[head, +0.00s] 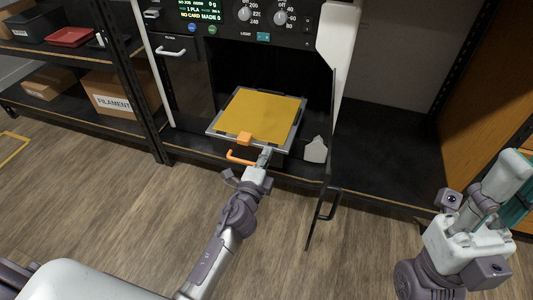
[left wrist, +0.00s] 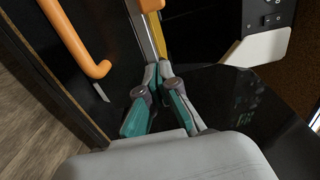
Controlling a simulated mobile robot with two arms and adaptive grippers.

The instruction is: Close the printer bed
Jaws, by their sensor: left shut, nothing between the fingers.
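The printer bed (head: 262,117) is a yellow plate in a grey frame, and it sticks out of the printer's dark chamber opening. An orange tab (head: 245,138) sits at its front edge, and an orange handle (head: 240,158) hangs just below; the handle also shows in the left wrist view (left wrist: 76,37). My left gripper (head: 265,155) is shut and empty at the bed's front edge, right of the orange handle. In the left wrist view its fingertips (left wrist: 157,68) meet at the bed's edge; whether they touch it I cannot tell.
The printer door (head: 320,215) stands open to the right of the bed, with a dark handle. A whitish piece (head: 316,150) lies right of the bed. Shelves with a FILAMENT box (head: 113,101) stand left. The dark shelf (head: 385,150) at right is bare.

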